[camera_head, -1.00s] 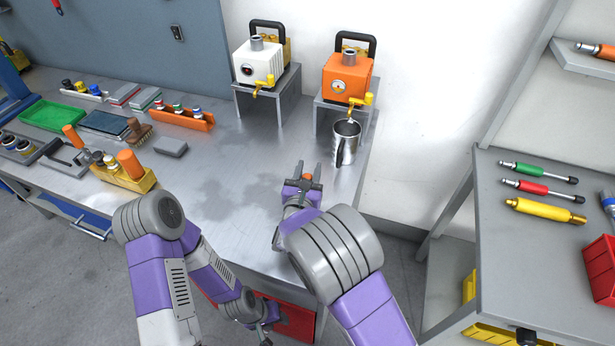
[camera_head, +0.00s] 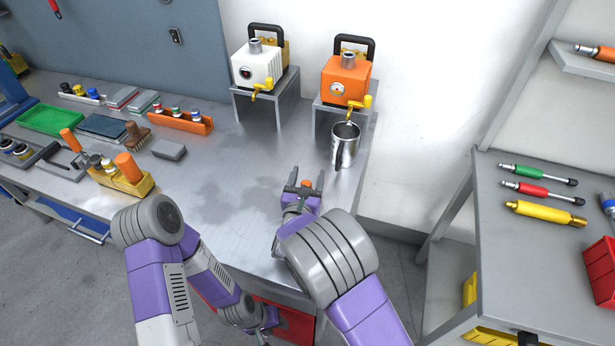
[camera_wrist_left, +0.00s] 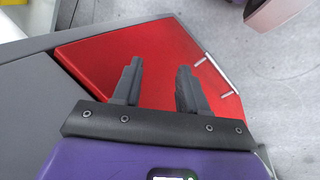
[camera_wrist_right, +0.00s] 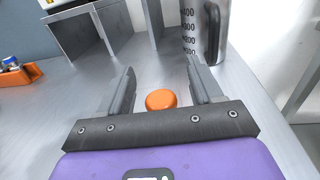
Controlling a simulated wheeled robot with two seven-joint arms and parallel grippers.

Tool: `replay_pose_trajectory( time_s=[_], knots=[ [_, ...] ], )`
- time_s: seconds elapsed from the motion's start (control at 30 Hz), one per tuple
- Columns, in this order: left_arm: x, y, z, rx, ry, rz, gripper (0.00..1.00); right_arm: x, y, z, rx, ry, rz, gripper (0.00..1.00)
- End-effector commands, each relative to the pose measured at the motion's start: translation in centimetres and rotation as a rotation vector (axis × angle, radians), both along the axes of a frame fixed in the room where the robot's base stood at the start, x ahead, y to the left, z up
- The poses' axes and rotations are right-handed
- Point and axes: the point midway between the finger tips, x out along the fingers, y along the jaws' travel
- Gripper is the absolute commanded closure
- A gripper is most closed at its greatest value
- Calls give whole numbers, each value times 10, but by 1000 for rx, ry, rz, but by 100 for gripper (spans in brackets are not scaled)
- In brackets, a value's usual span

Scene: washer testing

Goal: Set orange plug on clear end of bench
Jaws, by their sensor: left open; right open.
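The orange plug (camera_wrist_right: 161,99) stands on the bench between the fingers of my right gripper (camera_wrist_right: 165,85), with a visible gap on each side. In the head view the plug (camera_head: 307,184) shows as a small orange spot between the fingers of the right gripper (camera_head: 305,180). The right gripper is open near the right end of the grey bench (camera_head: 235,195). My left gripper (camera_head: 268,330) hangs low at the bench front. In the left wrist view the left gripper (camera_wrist_left: 157,75) is open and empty, over a red drawer front (camera_wrist_left: 140,60).
A metal measuring cup (camera_head: 345,147) stands just beyond the right gripper. Behind it are an orange pump (camera_head: 346,80) and a white pump (camera_head: 259,70) on small stands. The bench middle is clear.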

Motion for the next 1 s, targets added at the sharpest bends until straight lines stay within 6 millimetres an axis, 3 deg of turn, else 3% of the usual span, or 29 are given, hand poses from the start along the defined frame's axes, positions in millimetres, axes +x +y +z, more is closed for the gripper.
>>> replay_pose_trajectory(
  time_s=[0.5, 0.7, 1.0],
  knots=[
    [0, 0, 17, 0, 0, 0, 57, -99, 20, 0, -2, 2, 5, 35],
    [0, 0, 18, 0, 0, 0, 57, -115, 22, 0, -1, 1, 2, 35],
    [0, 0, 18, 0, 0, 0, 57, -117, 22, -1, 0, 1, 1, 35]
  ],
)
